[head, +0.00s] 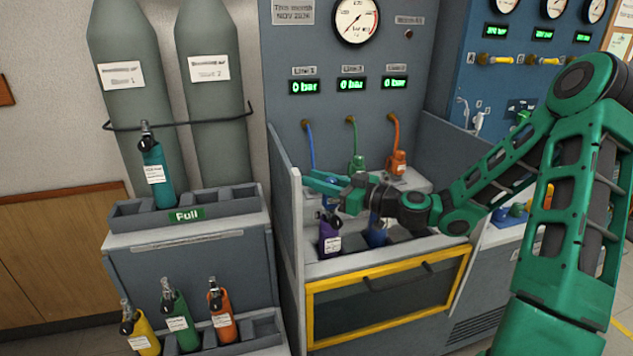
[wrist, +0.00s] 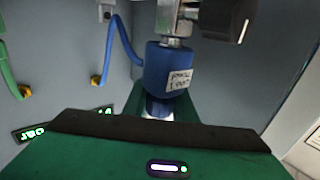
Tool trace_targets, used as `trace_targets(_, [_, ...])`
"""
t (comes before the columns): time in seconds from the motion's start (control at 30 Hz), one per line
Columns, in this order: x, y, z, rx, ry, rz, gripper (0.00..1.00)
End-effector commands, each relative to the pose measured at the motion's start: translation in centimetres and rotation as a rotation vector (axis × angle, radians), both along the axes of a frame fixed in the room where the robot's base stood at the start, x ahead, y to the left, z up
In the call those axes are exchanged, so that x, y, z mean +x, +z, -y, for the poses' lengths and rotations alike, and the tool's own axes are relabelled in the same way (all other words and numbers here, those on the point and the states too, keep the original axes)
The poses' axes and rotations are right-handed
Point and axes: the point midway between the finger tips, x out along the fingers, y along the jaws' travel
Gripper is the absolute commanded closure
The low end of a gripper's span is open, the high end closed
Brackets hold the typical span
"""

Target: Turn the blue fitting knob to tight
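The blue fitting (wrist: 168,68) fills the middle of the wrist view, with a white label and a blue hose. Its narrower blue knob (wrist: 160,106) is at its lower end in that view, with green gripper parts on both sides. The fitting is mostly hidden behind my gripper there. I cannot tell whether the fingers touch the knob, as the wrist view's green housing hides their lower part.
A purple bottle (head: 330,237) and a blue bottle (head: 377,233) stand in the bench bay behind a yellow-framed window (head: 390,298). Green (head: 357,162) and orange (head: 396,162) fittings sit to the right. A grey side wall (head: 287,215) stands close on the left. Line displays read 0 bar.

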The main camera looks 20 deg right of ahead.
Motion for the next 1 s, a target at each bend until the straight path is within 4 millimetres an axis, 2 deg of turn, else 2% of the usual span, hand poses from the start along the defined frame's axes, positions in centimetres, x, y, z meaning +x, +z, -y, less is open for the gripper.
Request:
trace_targets(0.37, [0.1,0.0,0.0,0.001,-0.040,-0.002,0.98])
trace_targets(0.8, [0.7,0.0,0.9,0.001,-0.324,-0.002,0.98])
trace_targets(1.0, [0.8,0.1,1.2,0.001,-0.372,-0.001,0.98])
